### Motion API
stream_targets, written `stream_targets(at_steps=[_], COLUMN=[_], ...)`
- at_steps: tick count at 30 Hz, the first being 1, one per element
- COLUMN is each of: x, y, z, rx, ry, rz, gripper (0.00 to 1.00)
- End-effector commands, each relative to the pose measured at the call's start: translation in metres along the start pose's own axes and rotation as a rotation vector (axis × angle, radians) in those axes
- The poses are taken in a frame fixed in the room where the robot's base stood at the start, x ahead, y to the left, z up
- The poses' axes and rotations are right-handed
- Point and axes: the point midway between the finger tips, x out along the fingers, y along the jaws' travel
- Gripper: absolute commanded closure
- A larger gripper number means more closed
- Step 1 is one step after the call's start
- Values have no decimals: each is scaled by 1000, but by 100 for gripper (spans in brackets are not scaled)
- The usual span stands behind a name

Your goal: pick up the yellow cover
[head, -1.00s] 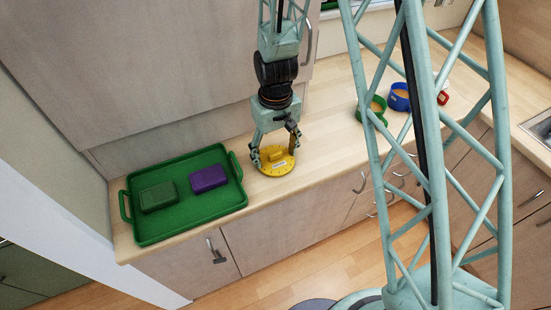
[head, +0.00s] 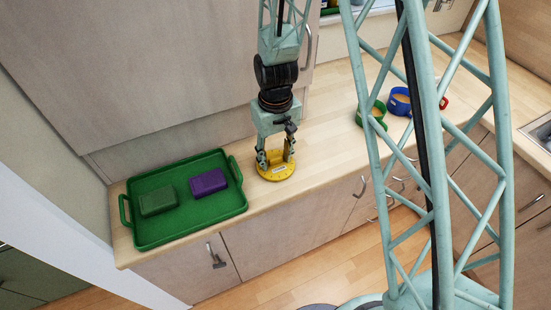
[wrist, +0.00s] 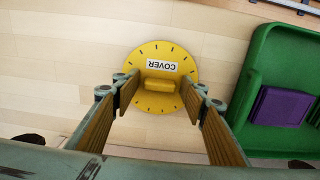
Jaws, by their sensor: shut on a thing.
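The yellow cover (head: 276,175) is a round disc with a raised yellow grip bar, tick marks round its rim and a white "COVER" label. It shows on the pale wooden counter to the right of the green tray, also in the wrist view (wrist: 160,103). My gripper (head: 275,160) points down over the cover, its fingers on either side of the grip bar, and is shut on it. In the wrist view my gripper (wrist: 160,92) has its padded fingers flanking the bar. I cannot tell any gap under the cover.
The green tray (head: 142,236) holds a green block (head: 158,201) and a purple block (head: 208,183). A green cup (head: 377,117) and a blue cup (head: 399,101) stand farther right, with something red beside them. The counter's front edge is close to the cover.

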Motion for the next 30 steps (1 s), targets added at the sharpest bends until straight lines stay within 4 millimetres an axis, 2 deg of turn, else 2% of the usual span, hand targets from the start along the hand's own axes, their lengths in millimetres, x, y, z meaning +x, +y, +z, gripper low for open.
stream_targets(at_steps=[1, 2, 16, 26, 30], x=[2, 1, -30, -34, -36], y=[0, 0, 0, 4, 6], z=[4, 4, 0, 38, 62], rx=[0, 0, 0, 1, 1], ry=[-9, -9, 0, -1, -1], rz=[-1, -1, 0, 0, 0], gripper=[84, 91, 90, 90, 90])
